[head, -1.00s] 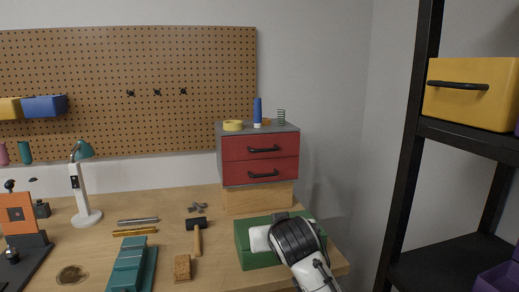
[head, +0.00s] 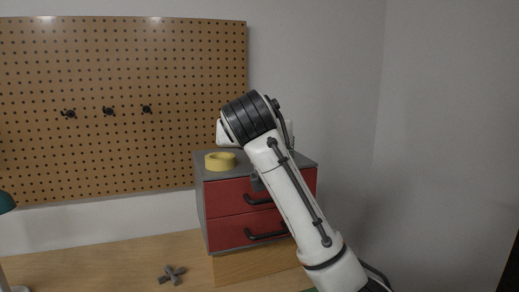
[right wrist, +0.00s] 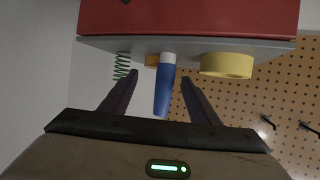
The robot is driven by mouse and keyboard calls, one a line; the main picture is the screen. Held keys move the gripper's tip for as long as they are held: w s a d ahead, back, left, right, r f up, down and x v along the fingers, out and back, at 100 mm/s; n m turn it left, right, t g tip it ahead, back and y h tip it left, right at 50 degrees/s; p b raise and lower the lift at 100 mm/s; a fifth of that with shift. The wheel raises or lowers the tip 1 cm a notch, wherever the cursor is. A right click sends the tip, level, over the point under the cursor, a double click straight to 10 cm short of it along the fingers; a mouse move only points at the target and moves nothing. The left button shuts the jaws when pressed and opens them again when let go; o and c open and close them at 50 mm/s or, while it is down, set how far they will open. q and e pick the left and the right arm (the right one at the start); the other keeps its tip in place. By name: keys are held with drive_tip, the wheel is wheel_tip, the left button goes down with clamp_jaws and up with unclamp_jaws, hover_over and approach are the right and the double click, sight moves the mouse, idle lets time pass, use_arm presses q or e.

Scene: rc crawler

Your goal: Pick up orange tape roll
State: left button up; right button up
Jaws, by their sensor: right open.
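The orange tape roll (right wrist: 151,60) shows as a small orange patch in the right wrist view, on the grey top of the red drawer cabinet, partly hidden by a blue cylinder (right wrist: 164,90) with a white end. This view is upside down. My right gripper (right wrist: 158,78) is open and empty, its fingers pointing toward the cabinet top. The blue cylinder shows between the two fingers, with the orange roll beyond. In the head view my right arm covers the orange roll and the gripper. My left gripper is not in view.
A yellow tape roll (head: 220,161) sits on the red drawer cabinet (head: 228,198), left of my arm. A green spring (right wrist: 122,65) stands on the other side of the blue cylinder. A pegboard (head: 110,110) with black hooks is on the wall behind. A grey knob (head: 172,275) lies on the table.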

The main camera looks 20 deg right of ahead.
drive_tip(key=shift+x, duration=0.75)
drive_tip(key=p+x, duration=0.1)
drive_tip(key=x, duration=0.3)
drive_tip(key=shift+w+d+f+p, duration=0.1)
drive_tip(key=shift+w+d+p, duration=0.15)
drive_tip(key=shift+p, duration=0.15)
drive_tip(key=shift+w+d+f, duration=0.1)
drive_tip(key=shift+w+f, duration=0.05)
drive_tip(key=shift+w, duration=0.05)
drive_tip(key=c, duration=0.9)
